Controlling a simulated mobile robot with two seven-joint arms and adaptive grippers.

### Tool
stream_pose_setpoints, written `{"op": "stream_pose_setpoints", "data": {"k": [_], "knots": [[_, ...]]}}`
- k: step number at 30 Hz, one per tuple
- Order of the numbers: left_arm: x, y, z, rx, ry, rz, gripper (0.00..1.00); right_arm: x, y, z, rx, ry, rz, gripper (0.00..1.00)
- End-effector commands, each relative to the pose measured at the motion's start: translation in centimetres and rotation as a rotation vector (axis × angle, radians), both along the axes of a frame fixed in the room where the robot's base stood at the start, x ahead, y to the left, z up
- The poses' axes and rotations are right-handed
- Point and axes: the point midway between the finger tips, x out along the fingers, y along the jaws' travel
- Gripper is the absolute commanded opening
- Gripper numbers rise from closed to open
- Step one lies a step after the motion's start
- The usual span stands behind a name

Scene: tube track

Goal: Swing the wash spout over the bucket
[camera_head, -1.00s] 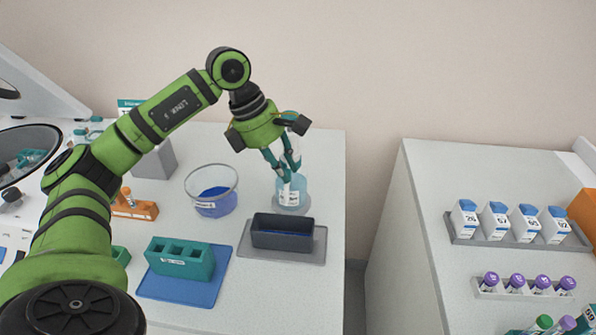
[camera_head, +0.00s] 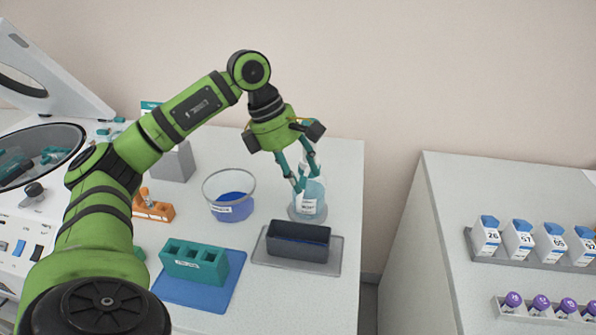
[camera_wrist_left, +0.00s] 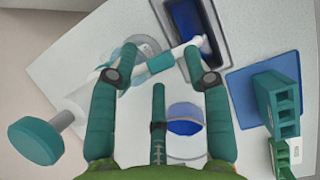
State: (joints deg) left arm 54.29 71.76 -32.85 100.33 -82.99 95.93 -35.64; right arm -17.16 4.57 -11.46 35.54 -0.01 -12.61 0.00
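The wash bottle (camera_head: 313,205), clear with pale blue liquid and a white label, stands on a round grey base behind the dark bucket. In the left wrist view its white spout (camera_wrist_left: 183,51) with a teal sleeve (camera_wrist_left: 160,62) runs toward the dark rectangular bucket (camera_wrist_left: 168,12), and its tip overlaps the bucket's opening. The bucket (camera_head: 298,240) sits on a grey tray. My left gripper (camera_head: 305,190) is at the bottle's top. In the wrist view its fingers (camera_wrist_left: 160,58) are apart, with the teal sleeve between them and gaps on both sides. My right gripper is out of view.
A glass bowl (camera_head: 228,192) of blue liquid stands left of the bottle. A teal rack (camera_head: 195,262) stands on a blue mat (camera_head: 200,293). A teal knob (camera_wrist_left: 36,141) shows in the wrist view. A gap separates this table from the right counter (camera_head: 445,260).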

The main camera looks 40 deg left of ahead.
Motion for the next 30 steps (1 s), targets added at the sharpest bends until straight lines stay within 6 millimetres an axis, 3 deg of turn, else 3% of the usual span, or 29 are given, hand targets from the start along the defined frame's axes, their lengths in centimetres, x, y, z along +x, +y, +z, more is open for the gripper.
{"op": "stream_pose_setpoints", "data": {"k": [8, 22, 30], "knots": [[-0.1, 0.2, 0.6, 0.000, 0.001, 0.000, 0.49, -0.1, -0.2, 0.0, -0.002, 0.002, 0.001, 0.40], [-1.8, 3.4, 9.3, -0.003, -0.003, -0.001, 0.49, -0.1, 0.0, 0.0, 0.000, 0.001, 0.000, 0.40], [-2.2, 4.0, 11.0, -0.001, 0.000, 0.000, 0.49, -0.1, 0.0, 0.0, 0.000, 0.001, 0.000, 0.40]]}}
